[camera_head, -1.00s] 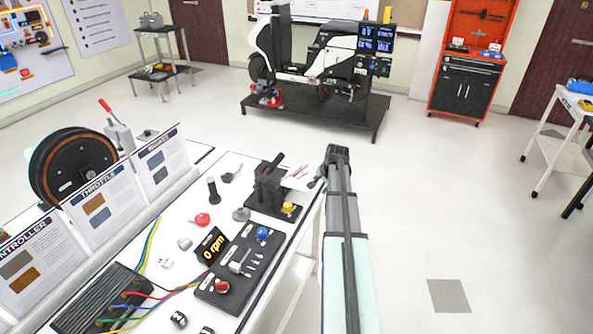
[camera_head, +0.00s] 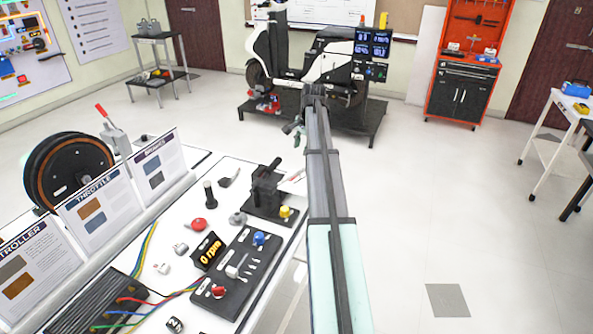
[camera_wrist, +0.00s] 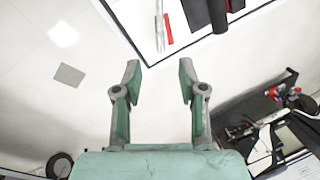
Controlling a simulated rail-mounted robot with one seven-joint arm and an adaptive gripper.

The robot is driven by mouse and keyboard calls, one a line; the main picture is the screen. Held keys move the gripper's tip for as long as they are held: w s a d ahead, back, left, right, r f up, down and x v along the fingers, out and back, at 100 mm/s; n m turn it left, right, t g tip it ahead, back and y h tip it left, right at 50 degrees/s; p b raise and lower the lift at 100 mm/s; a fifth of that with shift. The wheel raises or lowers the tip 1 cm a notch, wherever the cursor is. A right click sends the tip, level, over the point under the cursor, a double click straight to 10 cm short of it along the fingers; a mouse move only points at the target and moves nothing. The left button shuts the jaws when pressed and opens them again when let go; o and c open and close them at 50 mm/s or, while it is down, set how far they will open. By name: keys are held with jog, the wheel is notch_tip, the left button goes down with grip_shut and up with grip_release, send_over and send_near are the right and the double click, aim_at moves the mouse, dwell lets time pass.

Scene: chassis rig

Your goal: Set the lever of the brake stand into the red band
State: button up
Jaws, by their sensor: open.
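My gripper (camera_wrist: 159,72) is open and empty in the wrist view, its two green-grey fingers over bare floor. In the head view my gripper (camera_head: 294,131) is beyond the far right corner of the white bench. A black stand with a dark lever (camera_head: 266,187) is on the bench, left of my arm. A grey stand with a red-handled lever (camera_head: 112,127) is beside the wheel at the back left. I cannot tell which is the brake stand, and no red band can be made out. Neither lever is touched by my gripper.
A scooter on a dark platform (camera_head: 360,125) stands beyond.

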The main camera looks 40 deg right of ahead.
aim_at(296, 173)
jog(key=p+x, duration=0.3)
jog(key=x, duration=1)
jog(key=shift+f, duration=0.2)
jog(key=shift+c, duration=0.3)
jog(key=shift+w, duration=0.1)
grip_shut()
